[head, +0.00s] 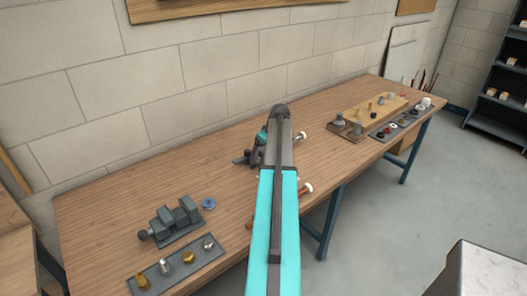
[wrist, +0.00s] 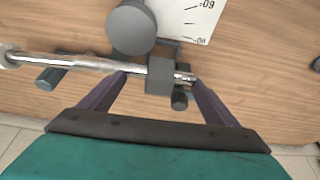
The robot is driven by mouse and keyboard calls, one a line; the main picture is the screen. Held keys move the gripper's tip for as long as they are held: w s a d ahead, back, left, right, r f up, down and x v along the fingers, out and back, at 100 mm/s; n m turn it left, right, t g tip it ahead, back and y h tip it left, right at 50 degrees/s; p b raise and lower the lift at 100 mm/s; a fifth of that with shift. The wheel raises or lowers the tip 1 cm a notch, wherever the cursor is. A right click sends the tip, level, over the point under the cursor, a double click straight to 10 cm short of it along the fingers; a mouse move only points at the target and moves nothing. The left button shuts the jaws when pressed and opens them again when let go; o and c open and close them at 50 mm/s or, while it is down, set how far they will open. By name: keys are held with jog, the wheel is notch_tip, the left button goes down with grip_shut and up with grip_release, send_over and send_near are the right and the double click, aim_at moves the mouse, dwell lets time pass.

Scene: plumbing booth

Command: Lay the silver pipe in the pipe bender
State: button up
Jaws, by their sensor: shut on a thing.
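The silver pipe (wrist: 75,63) runs left to right across the wrist view, with a pale cap at its left end. My gripper (wrist: 158,77) is shut on the pipe; its dark fingers meet the pipe on either side of a grey block (wrist: 161,76), though the exact contact is unclear. The pipe bender shows as a grey round former (wrist: 131,28) and a white angle plate (wrist: 190,18). The pipe passes close beside the former; I cannot tell whether it is seated. In the head view my arm hides most of the bender and pipe.
The wooden workbench (head: 110,200) carries a grey vise (head: 175,222), a blue ring (head: 208,203) and a tray of fittings (head: 215,256) at front left. A wooden board (head: 388,108) and dark tray of parts (head: 400,124) lie at right.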

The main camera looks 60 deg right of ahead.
jog(key=shift+f+b, duration=0.7)
jog(key=shift+f, duration=0.65)
jog(key=shift+a+f, duration=0.15)
jog(key=shift+f, duration=0.05)
jog(key=shift+s+a+f, duration=0.15)
jog(key=shift+s+f, duration=0.05)
jog(key=shift+f, duration=0.15)
jog(key=o, duration=1.2)
jog(key=shift+b, duration=0.3)
jog(key=shift+w+r, duration=0.1)
jog(key=shift+r, duration=0.05)
jog(key=shift+w+r+p, duration=0.2)
jog(key=shift+r+p, duration=0.3)
jog(key=shift+r, duration=0.3)
jog(key=shift+s+d+r+p, duration=0.15)
jog(key=shift+r+p, duration=0.15)
jog(key=shift+r, duration=0.55)
jog(key=shift+w+d+r+p, duration=0.1)
jog(key=shift+r+p, duration=0.2)
jog(key=shift+r, duration=0.55)
jog(key=shift+s, duration=0.1)
